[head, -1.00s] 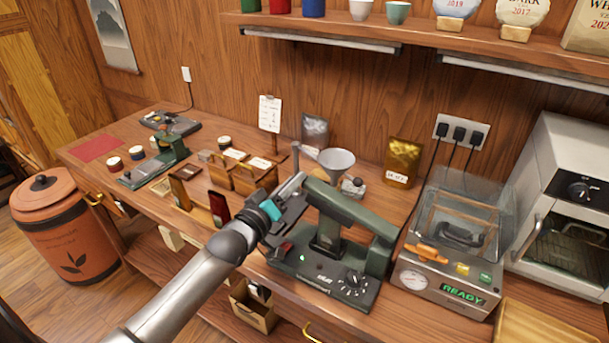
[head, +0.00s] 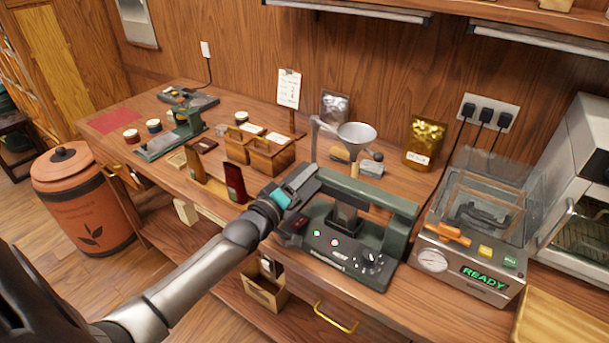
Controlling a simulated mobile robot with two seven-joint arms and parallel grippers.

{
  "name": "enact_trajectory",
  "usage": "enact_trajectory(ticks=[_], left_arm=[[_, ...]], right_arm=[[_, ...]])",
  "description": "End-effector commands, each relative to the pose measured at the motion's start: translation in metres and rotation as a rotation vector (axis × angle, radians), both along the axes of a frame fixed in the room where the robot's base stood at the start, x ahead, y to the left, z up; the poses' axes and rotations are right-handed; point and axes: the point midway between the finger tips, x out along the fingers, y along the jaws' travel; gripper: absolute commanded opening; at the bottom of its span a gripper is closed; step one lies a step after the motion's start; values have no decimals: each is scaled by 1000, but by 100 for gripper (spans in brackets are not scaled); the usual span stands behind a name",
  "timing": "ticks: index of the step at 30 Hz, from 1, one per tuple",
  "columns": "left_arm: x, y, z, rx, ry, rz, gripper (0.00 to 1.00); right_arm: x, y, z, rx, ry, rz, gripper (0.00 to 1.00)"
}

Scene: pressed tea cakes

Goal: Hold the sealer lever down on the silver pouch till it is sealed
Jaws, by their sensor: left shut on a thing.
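The sealer (head: 345,250) is a dark green bench machine with a dial and lights on its front. Its lever (head: 375,193) is low over the base, and a green and a red light show on the panel. My left gripper (head: 300,183) is shut on the left end of the lever, with its fingers partly hidden. A silver pouch (head: 334,106) stands upright at the back of the counter, behind the funnel. Whether a pouch lies under the lever cannot be seen. My right gripper is not in view.
A funnel (head: 356,135) on its stand is behind the sealer. A gold pouch (head: 425,142) stands at the back. A vacuum machine (head: 470,255) reading READY is close on the right. Wooden boxes (head: 270,155) and a dark red packet (head: 235,183) stand to the left.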

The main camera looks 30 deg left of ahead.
Motion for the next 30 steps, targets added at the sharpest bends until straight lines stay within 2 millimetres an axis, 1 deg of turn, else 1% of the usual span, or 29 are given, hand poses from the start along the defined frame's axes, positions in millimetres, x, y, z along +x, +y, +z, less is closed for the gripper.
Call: enact_trajectory(ticks=[1, 2, 3, 9, 10, 23, 26, 30], left_arm=[[-3, -4, -12, -1, 29, -6, 0], [-3, -4, -12, -1, 30, -6, 0], [-3, -4, -12, -1, 30, -6, 31], [-3, -4, -12, -1, 29, -6, 53], [-3, -5, -12, -1, 29, -6, 55], [-5, -5, -10, -1, 24, -9, 55], [-12, -6, -10, -2, 24, -9, 55], [-29, -4, -10, -2, 26, -7, 55]], right_arm=[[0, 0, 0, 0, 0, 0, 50], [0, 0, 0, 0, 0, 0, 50], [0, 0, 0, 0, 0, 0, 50], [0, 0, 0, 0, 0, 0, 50], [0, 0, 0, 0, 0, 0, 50], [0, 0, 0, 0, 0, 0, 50], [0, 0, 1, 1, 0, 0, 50], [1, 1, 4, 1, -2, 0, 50]])
